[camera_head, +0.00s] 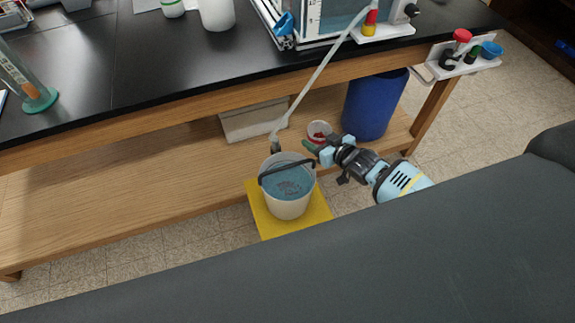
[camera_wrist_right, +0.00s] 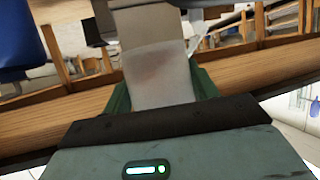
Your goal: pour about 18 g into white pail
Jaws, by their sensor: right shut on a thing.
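The white pail (camera_head: 287,205) stands upright on a yellow platform in front of the bench. It holds bluish liquid, and its black handle lies across the top. My right gripper (camera_head: 312,147) is just behind and right of the pail's rim. It is shut on a small pale cup (camera_head: 310,128) with red contents. In the right wrist view, the pale, translucent cup (camera_wrist_right: 155,75) sits between the green fingers and has a faint reddish patch. Its base and contents are mostly hidden there. My left gripper is not in view.
A pale hose (camera_head: 318,75) slants from the bench top to a dark end (camera_head: 276,146) by the pail's back rim. A blue bin (camera_head: 375,108) stands on the lower shelf, right of the cup. A pale box (camera_head: 252,121) lies behind. The yellow platform (camera_head: 318,205) is under the pail.

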